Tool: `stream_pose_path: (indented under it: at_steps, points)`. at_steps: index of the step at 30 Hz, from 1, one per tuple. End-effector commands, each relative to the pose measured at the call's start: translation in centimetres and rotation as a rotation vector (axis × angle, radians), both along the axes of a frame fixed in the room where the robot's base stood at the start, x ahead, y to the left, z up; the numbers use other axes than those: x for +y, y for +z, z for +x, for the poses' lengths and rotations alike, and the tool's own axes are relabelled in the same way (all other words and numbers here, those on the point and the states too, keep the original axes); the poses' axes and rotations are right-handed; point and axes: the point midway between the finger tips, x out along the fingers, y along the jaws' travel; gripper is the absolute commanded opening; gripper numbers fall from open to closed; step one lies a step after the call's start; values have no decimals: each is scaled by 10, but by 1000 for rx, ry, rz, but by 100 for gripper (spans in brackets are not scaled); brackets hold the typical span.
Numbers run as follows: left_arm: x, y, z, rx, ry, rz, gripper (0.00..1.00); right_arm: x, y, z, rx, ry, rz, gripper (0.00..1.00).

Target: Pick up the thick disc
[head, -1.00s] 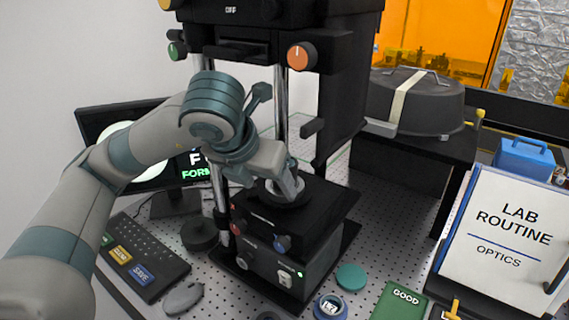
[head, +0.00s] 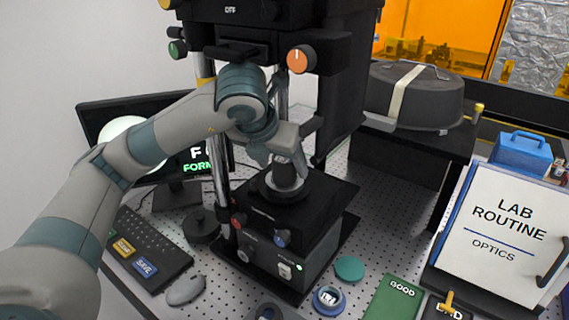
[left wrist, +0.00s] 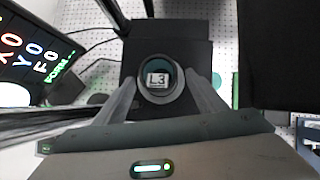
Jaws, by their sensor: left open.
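A round grey disc (head: 286,173) stands in a dark ring on the black stage of the tall instrument; I take it for the thick disc. In the left wrist view the disc (left wrist: 158,79) shows its top, with a white label reading "L3". My left gripper (head: 283,158) is open just above it, pointing down. In the left wrist view its fingers (left wrist: 160,84) lie on either side of the disc. The fingers partly hide the disc in the head view, and I cannot tell whether they touch it. My right gripper is not in view.
The instrument's black head (head: 262,45) and orange knob (head: 300,59) hang close above my left wrist. In front lie a blue-ringed disc (head: 328,299), a green disc (head: 349,268), a green GOOD tray (head: 392,301) and a mouse (head: 185,289). A keyboard (head: 146,255) is left.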

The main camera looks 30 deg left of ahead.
Motion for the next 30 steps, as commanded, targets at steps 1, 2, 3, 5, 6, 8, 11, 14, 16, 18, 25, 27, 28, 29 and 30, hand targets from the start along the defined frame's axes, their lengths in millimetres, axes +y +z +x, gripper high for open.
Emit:
stream_pose_path:
  at_steps: [1, 2, 3, 5, 6, 8, 11, 14, 16, 18, 25, 27, 28, 29, 30]
  points:
    - [1, 3, 8, 3, 1, 0, 65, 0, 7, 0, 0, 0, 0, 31]
    - [1, 3, 12, 2, 2, 1, 65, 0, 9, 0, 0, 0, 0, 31]
    - [1, 1, 15, 3, 1, 2, 65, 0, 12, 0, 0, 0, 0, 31]
    - [2, -3, 16, 3, 0, 2, 65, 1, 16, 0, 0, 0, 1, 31]
    - [2, -5, 17, 2, 0, 2, 65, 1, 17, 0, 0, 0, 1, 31]
    - [2, -8, 18, 1, 0, 1, 65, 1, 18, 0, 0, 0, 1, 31]
    - [2, -10, 19, 0, -1, 2, 65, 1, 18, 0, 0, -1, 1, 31]
    - [2, -10, 19, -1, -1, 2, 65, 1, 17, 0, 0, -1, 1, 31]
    - [2, -10, 19, 0, 0, 1, 65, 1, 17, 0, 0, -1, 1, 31]
    - [2, -10, 19, -1, 0, 1, 65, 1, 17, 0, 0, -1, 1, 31]
    - [1, -10, 19, 0, 0, 1, 53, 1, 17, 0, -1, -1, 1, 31]
    - [1, -10, 19, -1, 0, 1, 36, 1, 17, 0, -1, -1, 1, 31]
    - [1, -10, 19, -1, 0, 1, 29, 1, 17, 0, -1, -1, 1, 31]
    - [1, -10, 19, -1, 0, 1, 22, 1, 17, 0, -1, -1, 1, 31]
    - [1, -10, 19, -1, 0, 1, 12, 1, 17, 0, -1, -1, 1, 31]
